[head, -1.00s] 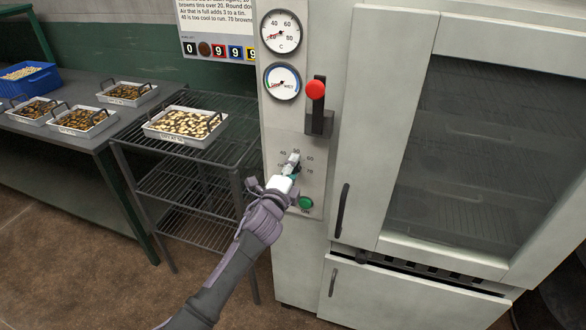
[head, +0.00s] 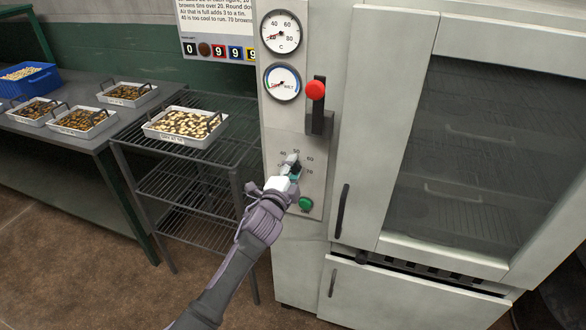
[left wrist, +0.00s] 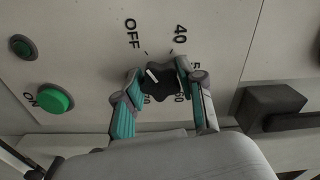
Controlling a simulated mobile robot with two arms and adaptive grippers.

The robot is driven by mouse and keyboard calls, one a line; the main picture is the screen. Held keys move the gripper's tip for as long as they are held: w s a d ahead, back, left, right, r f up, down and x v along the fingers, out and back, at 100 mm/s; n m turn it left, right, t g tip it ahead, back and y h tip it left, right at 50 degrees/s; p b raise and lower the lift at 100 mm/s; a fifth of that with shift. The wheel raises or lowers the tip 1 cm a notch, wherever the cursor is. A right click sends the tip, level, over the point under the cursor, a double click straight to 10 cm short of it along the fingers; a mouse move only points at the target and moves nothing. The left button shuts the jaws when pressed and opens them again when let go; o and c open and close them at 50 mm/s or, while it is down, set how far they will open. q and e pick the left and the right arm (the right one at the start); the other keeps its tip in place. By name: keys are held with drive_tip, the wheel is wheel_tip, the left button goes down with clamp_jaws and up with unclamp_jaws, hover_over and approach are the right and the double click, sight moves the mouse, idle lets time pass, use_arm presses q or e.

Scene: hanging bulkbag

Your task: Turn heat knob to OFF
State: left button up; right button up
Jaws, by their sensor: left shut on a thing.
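The heat knob (left wrist: 162,82) is black with a short white mark, on the oven's light control panel (left wrist: 90,75). Its dial has an OFF label and numbers around it. In the left wrist view the white mark slants towards the OFF side of the dial; its exact setting is hard to tell. My left gripper (left wrist: 163,85) is shut on the knob, with teal-padded fingers on both sides of it. In the head view the same gripper (head: 291,168) covers most of the knob. My right gripper is in neither view.
A green ON button (head: 306,203) sits just below the knob. A red-topped lever (head: 316,91) and two gauges (head: 282,82) are above. The oven door (head: 460,150) is shut. A wire rack (head: 190,180) with a tray of pale pieces (head: 186,126) stands left.

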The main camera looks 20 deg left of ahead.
use_arm(q)
drive_tip(key=o, duration=1.2)
drive_tip(key=shift+c, duration=0.2)
drive_tip(key=s, duration=1.2)
drive_tip(key=shift+a, duration=0.25)
drive_tip(key=s+f+n+g, duration=0.2)
drive_tip(key=s+f+g, duration=0.15)
drive_tip(key=f, duration=0.85)
drive_tip(key=s+a+f+n+g, duration=0.15)
drive_tip(key=s+f, duration=0.25)
drive_tip(key=f, duration=0.7)
drive_tip(key=s+f+n+g, duration=0.3)
drive_tip(key=s+f, duration=0.1)
drive_tip(key=f, duration=0.8)
drive_tip(key=s+f+n+g, duration=0.3)
drive_tip(key=s+f+g, duration=0.1)
drive_tip(key=s+f, duration=1)
drive_tip(key=s+f+n+g, duration=0.2)
drive_tip(key=s+f, duration=0.1)
drive_tip(key=s, duration=0.9)
drive_tip(key=s+a+f+n+g, duration=0.1)
drive_tip(key=s+f+n+g, duration=0.1)
drive_tip(key=s, duration=0.9)
wheel_tip(320, 180, down, 2)
drive_tip(key=shift+s+a+f+g+y, duration=0.2)
drive_tip(key=shift+s+a+g+y, duration=0.1)
drive_tip(key=shift+s+g, duration=0.15)
